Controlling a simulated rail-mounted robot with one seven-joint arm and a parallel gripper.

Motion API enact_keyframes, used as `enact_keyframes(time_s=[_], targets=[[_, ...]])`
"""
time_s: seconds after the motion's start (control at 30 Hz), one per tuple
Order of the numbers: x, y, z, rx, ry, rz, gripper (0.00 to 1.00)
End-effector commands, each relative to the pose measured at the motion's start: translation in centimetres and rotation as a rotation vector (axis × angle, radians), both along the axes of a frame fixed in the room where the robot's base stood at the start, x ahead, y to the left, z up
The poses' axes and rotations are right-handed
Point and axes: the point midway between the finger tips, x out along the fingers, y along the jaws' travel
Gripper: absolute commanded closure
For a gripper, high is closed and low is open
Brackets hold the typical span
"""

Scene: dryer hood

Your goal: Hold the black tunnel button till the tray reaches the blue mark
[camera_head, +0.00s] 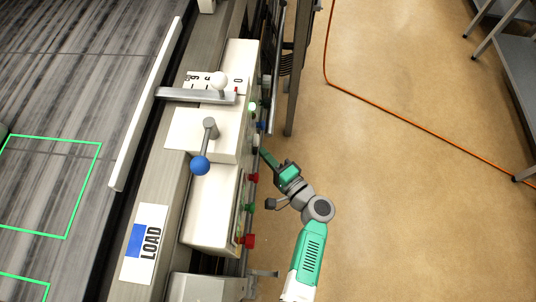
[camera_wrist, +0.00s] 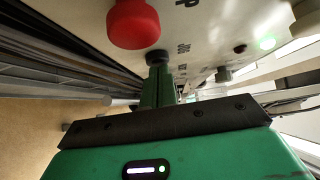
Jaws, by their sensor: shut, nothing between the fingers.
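My gripper (camera_head: 264,154) is at the side of the white control panel, fingers shut and pointing at it. In the wrist view the green fingers (camera_wrist: 158,80) reach up to a black button (camera_wrist: 156,57), their tips at its face. Whether the button is pressed in cannot be told. The blue mark (camera_head: 137,240) is a blue square on the white LOAD label beside the belt. Green-outlined rectangles (camera_head: 67,238) lie on the grey streaked belt at left; I cannot tell whether either is the tray.
A red button (camera_wrist: 133,23) sits close to the black one. A lit green lamp (camera_head: 252,106) and other coloured buttons line the panel side. An orange cable (camera_head: 400,118) crosses the open floor.

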Motion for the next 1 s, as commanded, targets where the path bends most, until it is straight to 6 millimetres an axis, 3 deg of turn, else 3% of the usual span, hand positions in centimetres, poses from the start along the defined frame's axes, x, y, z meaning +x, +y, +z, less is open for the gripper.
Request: enact_keyframes(time_s=[0.13, 0.3, 0.6, 0.8, 1.0], targets=[[-0.1, -0.6, -0.1, -0.001, -0.001, 0.005, 1.00], [-0.7, -4.0, -0.4, -0.002, -0.002, 0.007, 1.00], [-6.6, -8.0, 0.3, -0.002, 0.001, 0.006, 1.00], [-8.5, -9.3, 0.1, -0.001, 0.000, 0.008, 1.00], [-8.9, -9.6, 0.0, -0.002, 0.000, 0.008, 1.00]])
